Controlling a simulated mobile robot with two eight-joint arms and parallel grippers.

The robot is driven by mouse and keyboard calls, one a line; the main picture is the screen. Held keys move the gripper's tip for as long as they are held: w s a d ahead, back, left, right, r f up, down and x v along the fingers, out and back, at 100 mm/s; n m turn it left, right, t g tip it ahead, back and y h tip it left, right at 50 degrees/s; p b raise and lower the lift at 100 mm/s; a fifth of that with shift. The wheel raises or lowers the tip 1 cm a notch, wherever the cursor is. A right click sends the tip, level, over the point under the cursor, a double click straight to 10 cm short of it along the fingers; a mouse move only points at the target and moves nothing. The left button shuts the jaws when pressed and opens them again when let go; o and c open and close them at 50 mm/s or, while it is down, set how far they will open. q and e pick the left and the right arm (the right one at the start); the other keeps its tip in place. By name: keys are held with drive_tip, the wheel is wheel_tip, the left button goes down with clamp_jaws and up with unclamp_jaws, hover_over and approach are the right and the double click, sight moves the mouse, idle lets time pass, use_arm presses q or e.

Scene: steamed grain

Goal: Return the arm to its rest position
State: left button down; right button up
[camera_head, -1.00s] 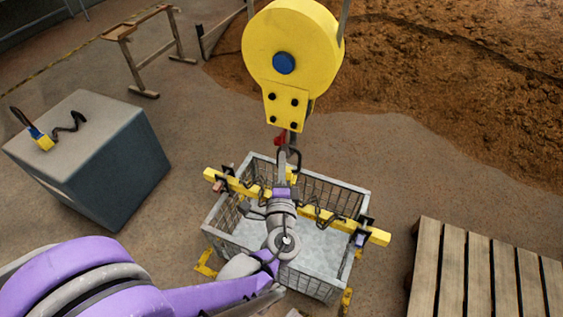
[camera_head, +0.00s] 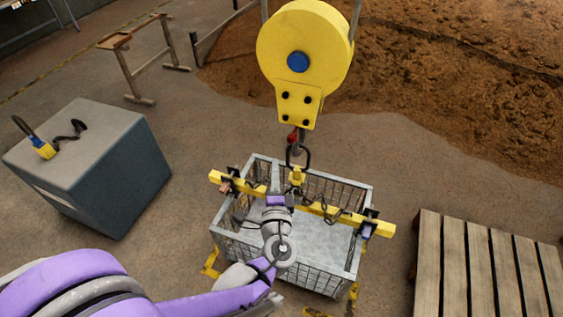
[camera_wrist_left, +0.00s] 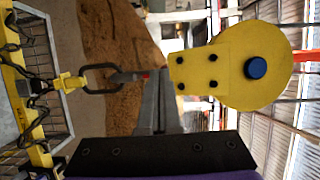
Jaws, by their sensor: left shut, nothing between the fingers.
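My left gripper (camera_head: 275,176) is above the wire-mesh crate, beside and to the left of the hook, apart from it. Its grey fingers are closed together and empty; they also show in the left wrist view (camera_wrist_left: 160,106). The purple and grey left arm reaches in from the lower left, over the crate's near side. The yellow hook block (camera_head: 304,62) hangs above; its hook is at the dark ring (camera_head: 297,157) on the yellow lifting beam (camera_head: 333,212). In the wrist view the ring (camera_wrist_left: 103,66) appears looped around the hook. My right gripper is out of view.
The lifting beam spans the mesh crate (camera_head: 226,245), with dark chains along it. A grey block (camera_head: 120,165) carrying a yellow-and-blue device (camera_head: 42,147) stands left. A wooden pallet (camera_head: 480,265) lies right. A wooden trestle (camera_head: 130,45) and brown soil (camera_head: 450,85) are behind.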

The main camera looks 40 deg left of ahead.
use_arm(q)
drive_tip(key=s+d+r+n+g+h+p, duration=0.1)
drive_tip(key=s+d+n+g+h+p, duration=0.2)
drive_tip(key=d, duration=0.5)
drive_tip(key=s+d+r+n+g+h+p, duration=0.1)
drive_tip(key=s+d+n+g+h+p, duration=0.3)
drive_tip(key=d+h+p, duration=0.4)
drive_tip(key=shift+s+d+r+n+g+h, duration=0.25)
drive_tip(key=shift+s+d+n+h, duration=0.2)
drive_tip(key=shift+n+h, duration=0.5)
